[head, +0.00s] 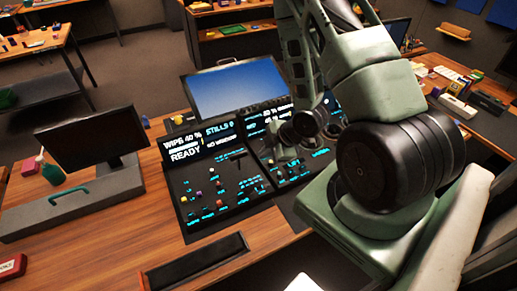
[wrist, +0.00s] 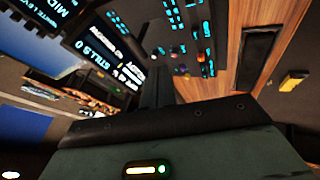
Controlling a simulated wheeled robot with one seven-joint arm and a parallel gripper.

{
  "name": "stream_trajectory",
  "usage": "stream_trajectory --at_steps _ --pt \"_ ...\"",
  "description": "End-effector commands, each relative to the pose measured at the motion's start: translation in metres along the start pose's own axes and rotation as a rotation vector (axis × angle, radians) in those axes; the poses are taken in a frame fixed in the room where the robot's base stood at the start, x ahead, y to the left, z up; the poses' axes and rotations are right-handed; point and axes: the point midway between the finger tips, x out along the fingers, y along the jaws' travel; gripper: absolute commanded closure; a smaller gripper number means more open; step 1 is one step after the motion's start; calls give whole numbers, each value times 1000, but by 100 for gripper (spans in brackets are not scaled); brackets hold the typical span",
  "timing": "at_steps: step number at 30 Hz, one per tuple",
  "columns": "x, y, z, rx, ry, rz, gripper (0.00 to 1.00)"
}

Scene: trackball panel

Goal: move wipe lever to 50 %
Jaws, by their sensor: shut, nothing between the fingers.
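The control panel (head: 218,196) lies on the wooden desk. Its display (head: 196,141) reads "WIPE 40 %" and "READY", with "STILLS 0" beside it. The wipe lever (head: 238,156) appears as a small dark T-shaped handle just below that display. My gripper (wrist: 160,74) shows in the wrist view as dark fingers, shut and empty, over the panel. In the head view my arm reaches down over the right part of the panel, to the right of the lever, and the fingertips are hard to make out. I cannot pick out the lever in the wrist view.
Small lit buttons and knobs (head: 213,190) cover the panel's lower part. A blue screen (head: 238,89) stands behind it. Bare desk (head: 120,226) lies left of the panel.

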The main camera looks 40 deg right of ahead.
Motion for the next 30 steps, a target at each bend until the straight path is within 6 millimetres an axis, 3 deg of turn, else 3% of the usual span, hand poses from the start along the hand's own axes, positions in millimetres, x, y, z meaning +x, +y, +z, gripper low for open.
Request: stream_trajectory --at_steps 5,30 --pt "3 -3 -4 -53 19 2 100" --pt "68 -4 -3 -52 18 4 100"
